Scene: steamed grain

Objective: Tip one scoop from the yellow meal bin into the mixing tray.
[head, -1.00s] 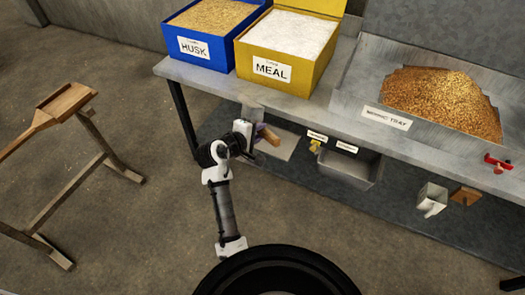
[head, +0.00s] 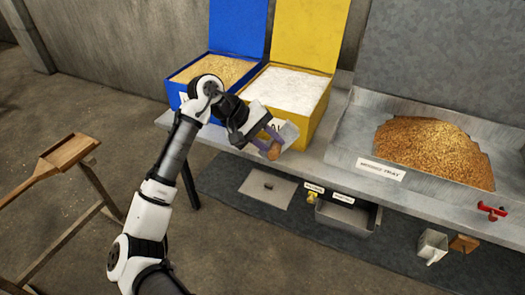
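The yellow meal bin (head: 317,118) stands on the bench with its lid up, filled with white meal. The mixing tray (head: 345,150) is to its right, with a heap of golden grain (head: 435,148) in it. My gripper (head: 262,138) is in front of the meal bin, partly covering its label. It appears shut on a scoop, of which a grey metal part (head: 286,132) and a wooden handle end (head: 273,151) show. The fingertips are partly hidden. I cannot see whether the scoop holds anything.
The blue husk bin (head: 186,88) stands left of the meal bin, lid up, behind my arm. A red clamp-like piece (head: 491,211) sits on the bench's front edge. A wooden paddle (head: 68,152) rests on a stand at left.

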